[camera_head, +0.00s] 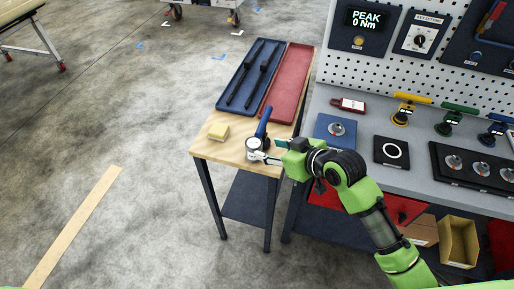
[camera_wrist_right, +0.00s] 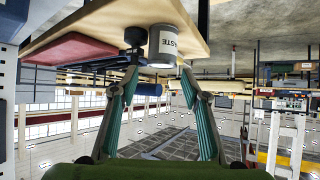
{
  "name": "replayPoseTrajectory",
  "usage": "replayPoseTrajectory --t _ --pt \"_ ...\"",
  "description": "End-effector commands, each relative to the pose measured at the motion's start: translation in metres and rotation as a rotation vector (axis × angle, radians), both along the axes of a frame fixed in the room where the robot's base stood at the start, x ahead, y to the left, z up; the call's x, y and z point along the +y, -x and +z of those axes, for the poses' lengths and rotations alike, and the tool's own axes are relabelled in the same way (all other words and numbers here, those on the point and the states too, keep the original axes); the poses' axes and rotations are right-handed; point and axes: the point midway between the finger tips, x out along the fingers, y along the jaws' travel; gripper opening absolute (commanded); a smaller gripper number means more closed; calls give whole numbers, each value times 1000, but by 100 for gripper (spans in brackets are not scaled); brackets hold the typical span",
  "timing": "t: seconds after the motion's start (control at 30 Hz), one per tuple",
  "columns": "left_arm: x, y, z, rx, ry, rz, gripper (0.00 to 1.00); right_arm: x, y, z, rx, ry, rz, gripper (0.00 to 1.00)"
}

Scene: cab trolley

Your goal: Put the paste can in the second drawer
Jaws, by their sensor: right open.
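The paste can (camera_head: 254,146) stands on the front of the wooden side table, beside a tool with a blue handle (camera_head: 263,123). In the right wrist view the can (camera_wrist_right: 163,46) shows its white label, upside down, just beyond and between my fingertips. My right gripper (camera_head: 266,156) is open at the can, and its fingers (camera_wrist_right: 159,74) do not look closed on it. Red panels (camera_head: 397,208) show under the grey bench, partly behind my right arm; which is the second drawer, and whether it is open, I cannot tell. My left gripper is out of view.
A blue tray (camera_head: 244,84) with black tools and a red tray (camera_head: 287,84) lie behind. The bench (camera_head: 365,108) holds knobs and coloured handles. Cardboard bins (camera_head: 459,239) sit below right. Open floor lies left.

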Motion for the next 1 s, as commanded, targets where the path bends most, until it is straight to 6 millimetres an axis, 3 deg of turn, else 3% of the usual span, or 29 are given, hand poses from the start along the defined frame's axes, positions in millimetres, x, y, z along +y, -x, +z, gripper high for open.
replayPoseTrajectory --t 0.2,1.0 --pt "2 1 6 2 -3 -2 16 18 -22 -18 1 -1 -1 42" --pt "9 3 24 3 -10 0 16 50 -60 -56 -1 0 -1 42"
